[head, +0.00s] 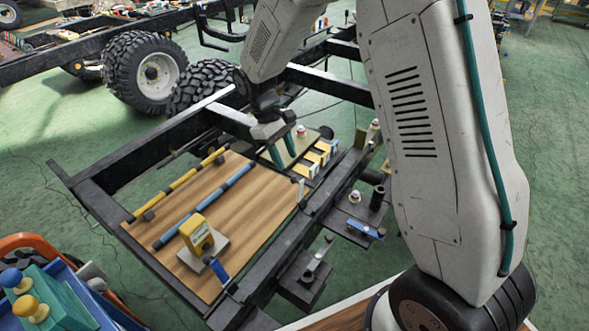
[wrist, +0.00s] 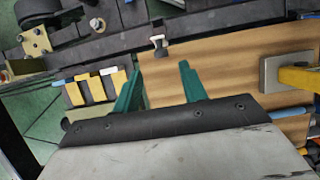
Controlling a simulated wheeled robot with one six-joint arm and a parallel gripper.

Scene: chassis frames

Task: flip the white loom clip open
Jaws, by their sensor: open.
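A small clip with a white top (wrist: 158,39) sits at the edge of the wooden board, beside the dark chassis rail, in the wrist view. It looks like the small pale upright piece (head: 299,188) in the head view. I cannot tell whether its flap is open or shut. My gripper (wrist: 160,68) has two teal fingers spread apart with nothing between them. The clip lies just beyond the fingertips, roughly in line with the gap. In the head view my gripper (head: 283,152) hangs over the board's far end, left of the yellow and white blocks.
Yellow and white blocks (head: 314,160) stand near the gripper. The wooden board (head: 240,225) carries a yellow rod, a blue rod (head: 205,205) and a yellow device (head: 196,235) on a grey plate. The black rail (head: 320,205) runs along its right, with a blue-handled part (head: 366,229) beyond.

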